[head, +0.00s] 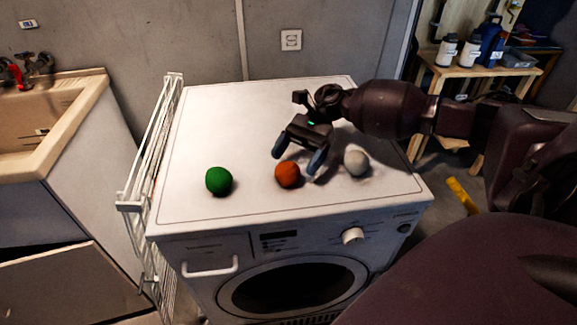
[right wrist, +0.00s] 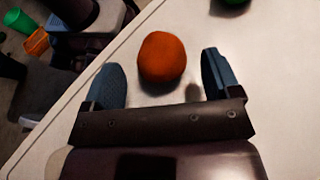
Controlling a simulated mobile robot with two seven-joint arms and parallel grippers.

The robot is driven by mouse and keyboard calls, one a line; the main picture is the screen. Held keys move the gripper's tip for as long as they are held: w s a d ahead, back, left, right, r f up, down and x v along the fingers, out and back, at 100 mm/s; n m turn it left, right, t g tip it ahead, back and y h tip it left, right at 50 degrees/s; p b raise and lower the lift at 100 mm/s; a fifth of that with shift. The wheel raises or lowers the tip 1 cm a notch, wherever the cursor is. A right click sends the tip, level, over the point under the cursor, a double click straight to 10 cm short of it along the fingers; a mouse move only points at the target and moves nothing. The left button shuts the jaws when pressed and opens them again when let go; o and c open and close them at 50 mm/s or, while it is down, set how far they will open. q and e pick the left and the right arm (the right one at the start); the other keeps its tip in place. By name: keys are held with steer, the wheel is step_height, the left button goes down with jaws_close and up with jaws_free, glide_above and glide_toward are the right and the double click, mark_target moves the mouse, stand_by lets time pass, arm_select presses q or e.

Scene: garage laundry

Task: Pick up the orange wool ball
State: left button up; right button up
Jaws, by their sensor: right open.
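The orange wool ball (head: 288,175) rests on the white top of the washing machine (head: 230,120), between a green ball (head: 219,181) on its left and a grey-white ball (head: 357,163) on its right. My right gripper (head: 298,158) is open just above and behind the orange ball. In the right wrist view the orange ball (right wrist: 162,57) lies ahead of the two spread blue fingertips (right wrist: 163,75), nearer the left one, and nothing is between the jaws' base. My left gripper is not in view.
A white wire rack (head: 152,160) stands along the machine's left side, by a sink (head: 45,125). A wooden bench (head: 480,72) with bottles is at the back right. The machine's top is clear behind the balls.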

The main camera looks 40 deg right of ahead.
steer(key=shift+x, duration=0.95)
steer(key=c, duration=1)
steer(key=shift+o, duration=0.2)
step_height(320, 180, up, 9)
steer(key=shift+r+p, duration=0.1)
steer(key=shift+p, duration=0.65)
step_height(320, 180, up, 10)
steer(key=shift+f+p, duration=0.15)
steer(key=shift+p, duration=0.3)
steer(key=shift+r, duration=0.6)
